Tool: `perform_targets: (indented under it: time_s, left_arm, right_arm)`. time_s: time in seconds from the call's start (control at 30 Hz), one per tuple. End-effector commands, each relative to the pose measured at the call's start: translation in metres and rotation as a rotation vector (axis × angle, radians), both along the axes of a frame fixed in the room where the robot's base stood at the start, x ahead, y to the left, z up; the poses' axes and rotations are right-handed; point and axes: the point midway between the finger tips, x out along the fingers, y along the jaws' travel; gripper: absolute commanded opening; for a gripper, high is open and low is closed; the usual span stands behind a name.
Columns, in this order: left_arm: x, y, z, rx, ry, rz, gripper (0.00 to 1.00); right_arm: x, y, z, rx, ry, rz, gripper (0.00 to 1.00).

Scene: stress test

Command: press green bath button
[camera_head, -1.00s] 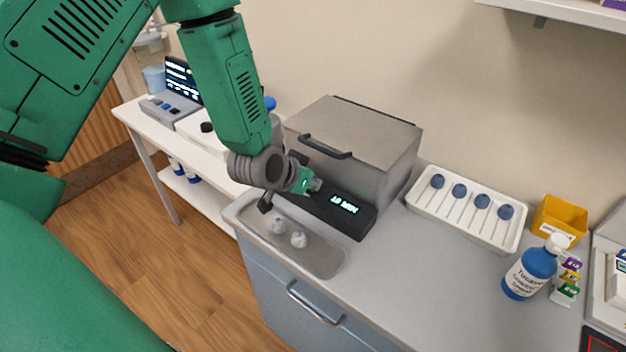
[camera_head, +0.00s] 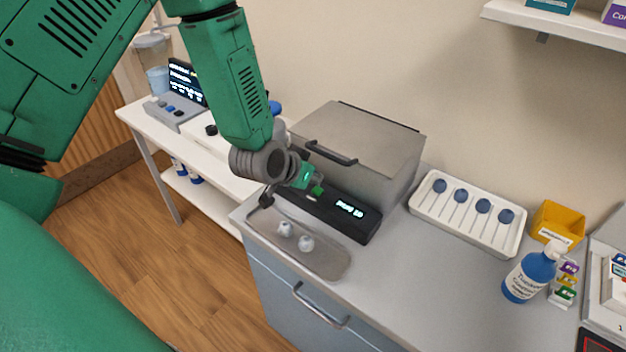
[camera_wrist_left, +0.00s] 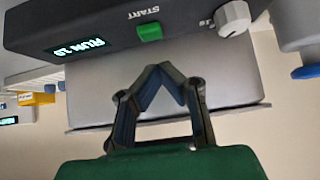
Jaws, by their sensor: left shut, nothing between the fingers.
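The grey bath (camera_head: 366,148) stands on the counter with its lid down. Its dark front panel (camera_head: 368,226) has a lit display, which reads "RUN 10" upside down in the left wrist view (camera_wrist_left: 80,47). The green button (camera_head: 318,190) is on this panel, marked START, and also shows in the left wrist view (camera_wrist_left: 150,32). My left gripper (camera_head: 313,179) is at the panel, close to the button. In the wrist view its fingertips (camera_wrist_left: 161,72) meet with nothing between them, and a gap shows between them and the button. My right gripper is out of view.
A grey knob (camera_wrist_left: 232,18) sits beside the button. A shallow tray (camera_head: 325,262) with two small white pieces lies in front of the bath. A white rack (camera_head: 420,207) with blue-topped pieces, a blue bottle (camera_head: 530,275) and a yellow bin (camera_head: 558,224) are to the right.

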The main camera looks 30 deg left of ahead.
Motion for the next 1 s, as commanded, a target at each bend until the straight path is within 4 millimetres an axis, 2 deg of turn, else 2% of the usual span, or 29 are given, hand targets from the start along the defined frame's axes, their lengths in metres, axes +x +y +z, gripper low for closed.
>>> perform_targets:
  time_s: [0.03, 0.1, 0.4, 0.6, 1.0]
  left_arm:
    - [-0.012, 0.001, 0.009, -0.002, 0.001, 0.001, 0.00]
    - [-0.024, 0.002, 0.021, 0.000, 0.000, 0.001, 0.00]
    - [-0.057, 0.005, 0.056, -0.001, -0.002, 0.002, 0.00]
    - [-0.064, 0.006, 0.063, -0.001, -0.002, 0.002, 0.00]
    - [-0.064, 0.006, 0.063, -0.001, -0.003, 0.002, 0.00]
  right_arm:
    - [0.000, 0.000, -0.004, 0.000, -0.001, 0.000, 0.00]
    - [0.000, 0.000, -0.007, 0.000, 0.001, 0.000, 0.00]
    - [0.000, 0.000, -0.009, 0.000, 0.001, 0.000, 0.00]
    - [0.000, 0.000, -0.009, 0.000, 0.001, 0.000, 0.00]
    - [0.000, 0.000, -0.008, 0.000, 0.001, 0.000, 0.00]
